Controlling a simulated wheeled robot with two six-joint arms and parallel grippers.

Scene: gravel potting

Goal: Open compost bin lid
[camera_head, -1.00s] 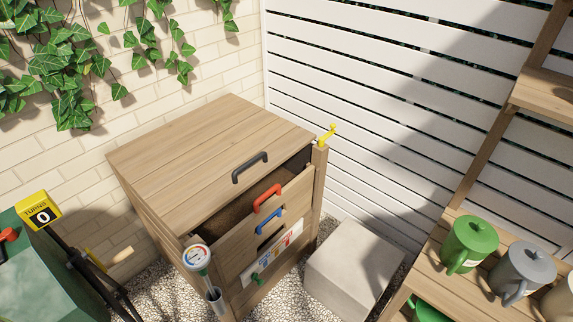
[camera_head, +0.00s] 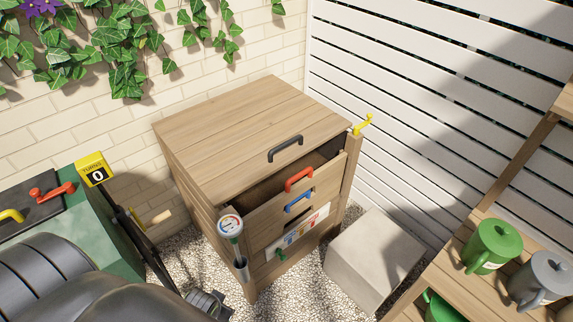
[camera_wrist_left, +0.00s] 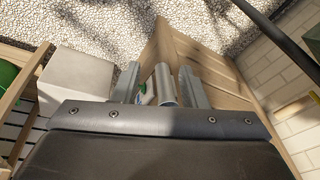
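The wooden compost bin (camera_head: 185,190) stands against the brick wall in the head view. Its plank lid (camera_head: 245,125) lies flat and closed on top, with a dark handle (camera_head: 285,148) near its front edge. Below it, a dark gap shows above a front panel with a red handle (camera_head: 299,180). A blue handle (camera_head: 298,202) sits lower. My left gripper (camera_wrist_left: 160,72) is open in the left wrist view, with its fingers apart and pointing towards the bin's front. A pale cylinder shows between them, apparently beyond them. My right gripper is out of view.
A round dial gauge (camera_head: 230,225) stands at the bin's front left corner. A green machine (camera_head: 95,225) stands left.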

